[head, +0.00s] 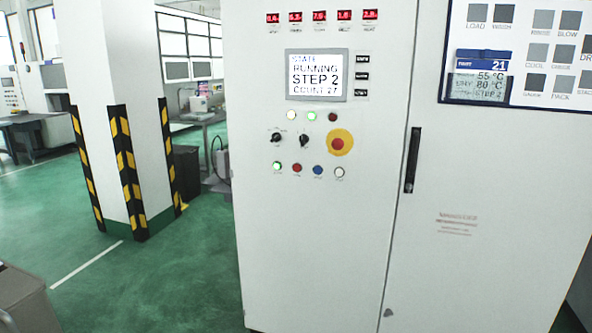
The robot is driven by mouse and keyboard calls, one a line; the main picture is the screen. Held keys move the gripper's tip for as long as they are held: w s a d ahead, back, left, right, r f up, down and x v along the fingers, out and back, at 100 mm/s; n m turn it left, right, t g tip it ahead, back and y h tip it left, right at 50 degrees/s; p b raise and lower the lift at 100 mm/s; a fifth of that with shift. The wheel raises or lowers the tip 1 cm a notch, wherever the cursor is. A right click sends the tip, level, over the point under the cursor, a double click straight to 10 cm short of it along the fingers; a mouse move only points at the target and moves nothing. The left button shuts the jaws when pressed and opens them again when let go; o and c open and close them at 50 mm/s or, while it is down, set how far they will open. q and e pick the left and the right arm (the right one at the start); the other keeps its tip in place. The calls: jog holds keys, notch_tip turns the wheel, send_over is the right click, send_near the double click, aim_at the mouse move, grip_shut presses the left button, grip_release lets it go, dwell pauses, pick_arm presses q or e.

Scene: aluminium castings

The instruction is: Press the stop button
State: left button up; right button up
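A white control cabinet (330,240) stands in front of me with its panel facing me. A large red mushroom button (338,143) sits on a round yellow plate (348,135). In the row of small buttons below it are a green button (278,167), a red button (297,168), a blue button (318,170) and a white button (339,172). Their labels are too small to read. The screen (317,75) reads "RUNNING STEP 2 COUNT 27". Neither of my grippers is in view.
Two black rotary knobs (304,140) sit left of the yellow plate, below small indicator lamps (312,116). A long black door handle (412,160) is to the right. A striped column (115,110) stands at left. Green floor (190,270) is open between column and cabinet.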

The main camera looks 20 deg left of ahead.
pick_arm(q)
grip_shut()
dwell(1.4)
